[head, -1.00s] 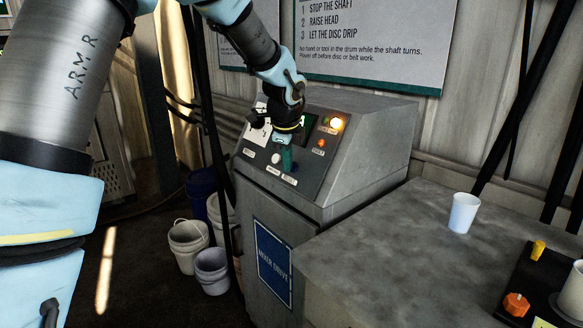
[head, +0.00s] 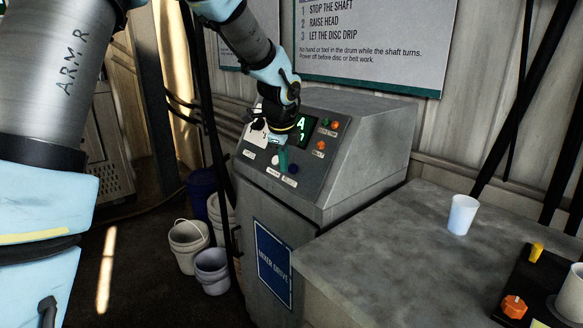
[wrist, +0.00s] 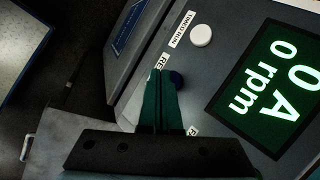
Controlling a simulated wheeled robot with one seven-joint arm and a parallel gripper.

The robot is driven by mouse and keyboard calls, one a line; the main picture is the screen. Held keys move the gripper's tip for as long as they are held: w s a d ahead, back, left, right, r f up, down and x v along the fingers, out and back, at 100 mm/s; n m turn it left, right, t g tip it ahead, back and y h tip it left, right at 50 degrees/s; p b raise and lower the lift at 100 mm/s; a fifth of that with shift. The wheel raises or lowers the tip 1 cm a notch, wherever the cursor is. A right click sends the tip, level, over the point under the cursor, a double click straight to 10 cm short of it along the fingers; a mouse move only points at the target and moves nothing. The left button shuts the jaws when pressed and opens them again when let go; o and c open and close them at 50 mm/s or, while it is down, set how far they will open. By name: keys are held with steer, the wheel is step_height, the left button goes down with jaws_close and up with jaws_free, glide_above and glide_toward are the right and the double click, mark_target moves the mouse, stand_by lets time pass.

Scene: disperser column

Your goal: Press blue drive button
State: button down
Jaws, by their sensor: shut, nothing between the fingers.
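The blue drive button (head: 293,169) is a small dark blue disc on the sloped panel of the grey mixer drive cabinet (head: 365,145). In the wrist view the blue button (wrist: 177,80) is partly hidden behind my fingers. My gripper (head: 284,161), with teal fingers, is shut and empty. Its tips (wrist: 160,72) are just left of the blue button in both views. I cannot tell whether they touch the panel. A white button (head: 275,159) sits left of the fingertips; it shows clear in the wrist view (wrist: 201,36).
The panel's green display (wrist: 275,85) reads 0 A and 0 rpm. An orange lamp (head: 336,124) and other small controls are at the panel's upper right. A grey worktop (head: 385,235) with a white cup (head: 462,214) is at right; buckets (head: 188,245) stand on the floor at left.

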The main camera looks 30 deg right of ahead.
steer(key=a+p, duration=0.1)
steer(key=a+r, duration=0.1)
steer(key=a, duration=0.1)
steer(key=a+r+p, duration=0.1)
steer(key=shift+s+a+r+p, duration=0.15)
steer(key=shift+s+r+p, duration=0.15)
steer(key=shift+s, duration=0.1)
stand_by(0.9)
steer(key=a+f+n+g+y, duration=0.1)
steer(key=a+f+n+y, duration=0.1)
steer(key=a+n, duration=1.5)
steer(key=s+a+n, duration=0.3)
steer(key=a, duration=0.3)
steer(key=s+a+f+n+g, duration=0.1)
steer(key=s+a+n, duration=0.2)
steer(key=a, duration=0.3)
steer(key=s+a+f+n, duration=0.1)
steer(key=s+a+n, duration=0.2)
steer(key=a, duration=0.3)
steer(key=shift+s+a+f+n, duration=0.15)
steer(key=shift+s+a+n, duration=0.1)
steer(key=shift+s+n, duration=0.2)
